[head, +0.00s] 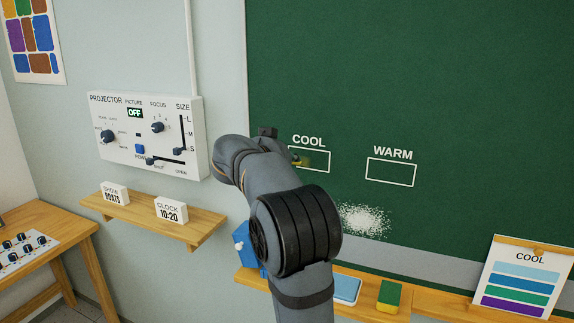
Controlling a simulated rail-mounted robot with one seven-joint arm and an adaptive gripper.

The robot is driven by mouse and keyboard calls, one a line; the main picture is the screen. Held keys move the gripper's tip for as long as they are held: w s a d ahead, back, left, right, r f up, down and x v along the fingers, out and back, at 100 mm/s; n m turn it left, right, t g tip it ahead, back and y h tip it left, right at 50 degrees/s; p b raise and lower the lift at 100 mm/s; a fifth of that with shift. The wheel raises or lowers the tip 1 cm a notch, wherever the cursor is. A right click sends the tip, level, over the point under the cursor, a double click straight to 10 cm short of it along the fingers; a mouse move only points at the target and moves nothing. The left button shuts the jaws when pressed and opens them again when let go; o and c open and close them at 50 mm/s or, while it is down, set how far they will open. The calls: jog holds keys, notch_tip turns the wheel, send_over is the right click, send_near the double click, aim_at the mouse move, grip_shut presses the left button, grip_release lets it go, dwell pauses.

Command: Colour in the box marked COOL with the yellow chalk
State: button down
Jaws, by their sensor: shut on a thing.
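The box marked COOL (329,161) is a white outline on the green chalkboard, below its white word. Its left part is hidden by my arm. My gripper (291,156) is at the left part of this box, mostly hidden behind my own arm. It is shut on the yellow chalk, of which little or nothing shows clearly. A small yellowish patch (304,161) shows inside the box beside the gripper. I cannot tell how much of it is chalk stick and how much is mark. The right part of the box is plain green.
The WARM box (391,184) is to the right and empty. A white chalk smudge (364,220) lies below. The ledge (377,311) holds a sponge (389,296), a light blue item (347,288) and a COOL colour card (519,281). A projector panel (148,104) is at left.

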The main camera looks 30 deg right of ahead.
jog(key=shift+d, duration=0.1)
jog(key=shift+s+d+b, duration=0.55)
jog(key=shift+s+b, duration=0.2)
jog(key=shift+s, duration=0.05)
jog(key=shift+s+d+b, duration=0.45)
jog(key=shift+s+b, duration=0.15)
jog(key=shift+b, duration=0.05)
jog(key=shift+s+d+b, duration=0.5)
jog(key=shift+s+d, duration=0.05)
jog(key=shift+s+d, duration=0.1)
